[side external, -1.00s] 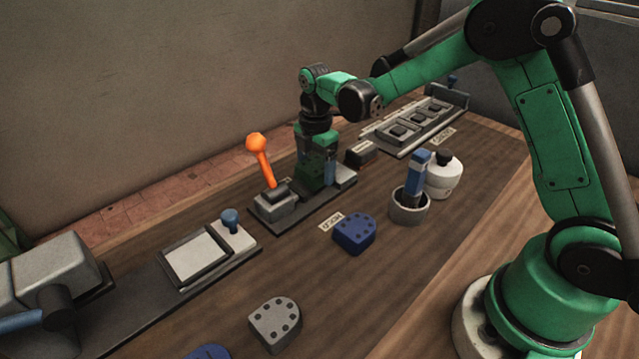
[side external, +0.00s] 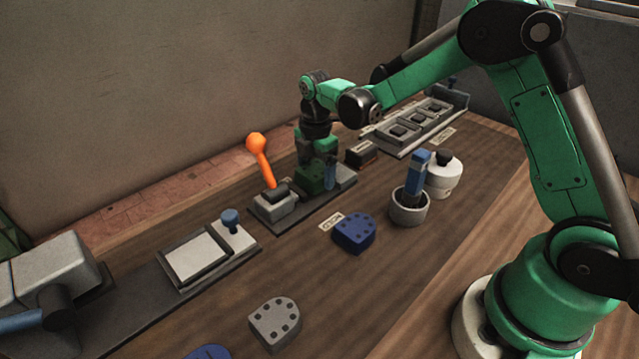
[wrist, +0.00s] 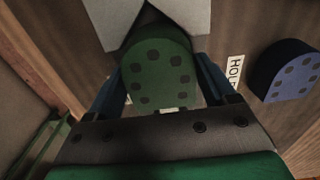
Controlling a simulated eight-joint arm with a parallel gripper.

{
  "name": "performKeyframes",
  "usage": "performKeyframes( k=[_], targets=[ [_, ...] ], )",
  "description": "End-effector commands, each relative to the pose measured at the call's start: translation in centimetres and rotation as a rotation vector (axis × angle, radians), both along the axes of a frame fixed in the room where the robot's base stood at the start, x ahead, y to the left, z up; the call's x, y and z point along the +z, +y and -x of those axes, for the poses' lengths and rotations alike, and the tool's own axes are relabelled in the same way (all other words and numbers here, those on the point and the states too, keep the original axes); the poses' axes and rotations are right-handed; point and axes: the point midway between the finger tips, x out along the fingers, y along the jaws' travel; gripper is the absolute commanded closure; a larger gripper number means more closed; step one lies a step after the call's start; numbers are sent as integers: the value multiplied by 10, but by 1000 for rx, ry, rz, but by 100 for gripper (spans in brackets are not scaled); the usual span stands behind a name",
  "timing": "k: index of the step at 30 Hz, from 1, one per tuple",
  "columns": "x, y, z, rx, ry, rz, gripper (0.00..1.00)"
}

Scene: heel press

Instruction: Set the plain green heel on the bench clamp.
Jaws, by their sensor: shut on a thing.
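The green heel (wrist: 158,75), a rounded block with a ring of dark dots on its top, is between the blue fingers of my gripper (wrist: 160,100) in the wrist view. In the side view, my gripper (side external: 316,178) points down with the green heel (side external: 309,181) in it, over the right part of the bench clamp (side external: 274,208). The clamp has a dark base plate, a grey block and an upright orange lever (side external: 260,157). The heel is very low over the plate or on it; I cannot tell if it touches.
A blue heel (side external: 354,232) lies by a small label in front of the clamp, and a grey heel (side external: 275,324) lies nearer. A cup with a blue-handled tool (side external: 409,206) and a white pot (side external: 444,178) stand to the right. A rack (side external: 415,125) is behind.

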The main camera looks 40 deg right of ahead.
Motion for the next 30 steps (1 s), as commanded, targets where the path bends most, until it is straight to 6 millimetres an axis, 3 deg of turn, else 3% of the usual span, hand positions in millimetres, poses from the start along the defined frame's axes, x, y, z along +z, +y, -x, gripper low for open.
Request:
performKeyframes(
  k=[21, 22, 24, 30],
  targets=[
    [-11, 0, 0, 0, 0, 0, 96],
    [-11, 0, 0, 0, 0, 0, 14],
    [-11, 0, 0, 0, 0, 0, 0],
    [-10, 0, 0, 0, 0, 0, 0]
  ],
)
